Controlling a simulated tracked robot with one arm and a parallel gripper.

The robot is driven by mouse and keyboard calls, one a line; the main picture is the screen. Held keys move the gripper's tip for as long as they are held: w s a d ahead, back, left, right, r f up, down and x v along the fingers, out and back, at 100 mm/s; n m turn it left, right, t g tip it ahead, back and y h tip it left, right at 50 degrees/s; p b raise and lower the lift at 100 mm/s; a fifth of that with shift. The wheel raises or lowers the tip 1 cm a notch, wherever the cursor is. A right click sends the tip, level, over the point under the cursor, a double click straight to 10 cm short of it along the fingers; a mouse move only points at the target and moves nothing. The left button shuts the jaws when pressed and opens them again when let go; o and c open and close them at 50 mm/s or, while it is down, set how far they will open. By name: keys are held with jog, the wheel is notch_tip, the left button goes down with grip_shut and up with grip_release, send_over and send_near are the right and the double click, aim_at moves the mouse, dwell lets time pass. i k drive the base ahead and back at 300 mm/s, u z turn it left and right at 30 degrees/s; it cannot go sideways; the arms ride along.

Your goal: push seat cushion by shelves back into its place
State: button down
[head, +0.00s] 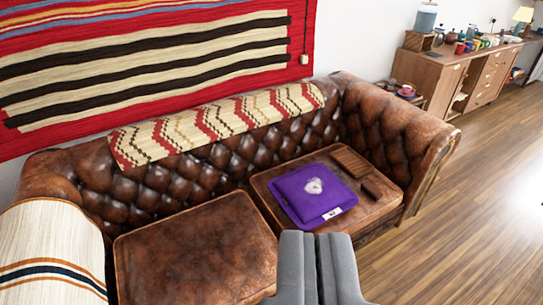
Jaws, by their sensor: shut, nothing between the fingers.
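A brown leather sofa (215,160) stands against the wall with two seat cushions. The right seat cushion (388,205) lies nearer the wooden cabinet, with a dark gap between it and the left seat cushion (195,255). A folded purple cloth (305,205) with a white emblem and tag lies on the right cushion, beside two flat brown items (350,162). My gripper (314,236) is shut and empty at the bottom centre; in the picture its tips overlap the right cushion's front left corner, and I cannot tell whether they touch. The left cushion's front is cut off by the frame.
A wooden cabinet (475,75) with mugs and a water container stands at the back right. A patterned throw (215,125) hangs over the sofa back, and a striped one (50,250) covers the left arm. The wood floor (480,210) at right is clear.

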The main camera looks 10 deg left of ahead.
aim_at(223, 251)
jog(key=k, duration=1.3)
jog(key=u, duration=0.25)
jog(key=i, duration=1.9)
jog(key=z, duration=0.75)
